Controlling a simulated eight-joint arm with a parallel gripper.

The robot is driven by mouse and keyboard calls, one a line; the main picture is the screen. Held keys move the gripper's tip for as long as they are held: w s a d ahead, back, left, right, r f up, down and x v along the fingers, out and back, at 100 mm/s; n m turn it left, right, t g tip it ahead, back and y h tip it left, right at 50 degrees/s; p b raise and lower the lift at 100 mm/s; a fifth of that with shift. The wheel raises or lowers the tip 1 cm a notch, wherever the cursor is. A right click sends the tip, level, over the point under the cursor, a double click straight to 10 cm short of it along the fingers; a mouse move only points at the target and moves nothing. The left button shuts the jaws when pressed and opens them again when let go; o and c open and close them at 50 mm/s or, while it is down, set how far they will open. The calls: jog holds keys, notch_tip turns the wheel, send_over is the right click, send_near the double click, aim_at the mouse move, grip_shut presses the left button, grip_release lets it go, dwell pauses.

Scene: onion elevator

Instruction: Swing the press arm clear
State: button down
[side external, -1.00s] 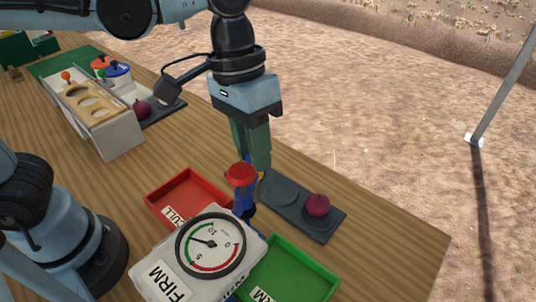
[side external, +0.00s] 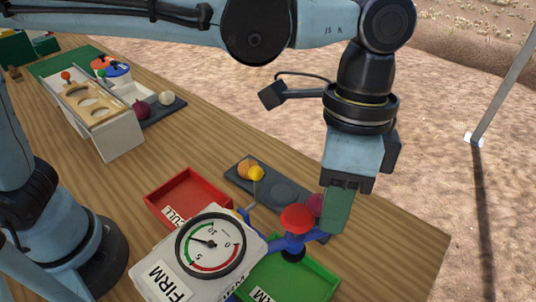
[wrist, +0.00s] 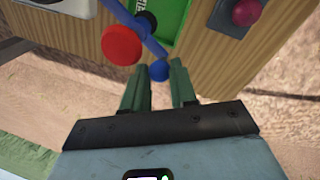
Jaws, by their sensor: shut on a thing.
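The press arm (side external: 283,241) is a blue bar with a red round cap (side external: 298,217). It reaches right from beside the dial gauge, over the green tray's (side external: 310,268) far edge. In the wrist view the blue bar (wrist: 128,14), the red cap (wrist: 122,45) and a blue ball (wrist: 159,70) at the bar's end show. My gripper (wrist: 159,76) is shut on the press arm at this ball, with its green fingers on either side. In the side view my gripper (side external: 332,232) is at the bar's right end; the exact contact is hidden there.
The dial gauge (side external: 210,244) stands on a white box labelled FIRM. A red tray (side external: 187,197) lies behind it. A dark tray (side external: 284,192) holds a yellow-orange onion (side external: 246,166) and a red onion (side external: 315,203), partly hidden by my gripper. A sorting rack (side external: 108,125) stands far left.

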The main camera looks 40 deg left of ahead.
jog(key=shift+s+d+m+y, duration=0.15)
jog(key=shift+s+d+m, duration=0.5)
jog(key=shift+d+m, duration=0.15)
jog(key=shift+s+d+m+y, duration=0.15)
jog(key=shift+s+d+m, duration=0.45)
jog(key=shift+d+m, duration=0.2)
jog(key=shift+s, duration=0.1)
jog(key=c, duration=0.9)
grip_release()
jog(key=r, duration=0.4)
jog(key=w+r, duration=0.1)
jog(key=r, duration=0.3)
jog(key=w+r, duration=0.1)
jog(key=r, duration=0.3)
jog(key=shift+w+a, duration=0.2)
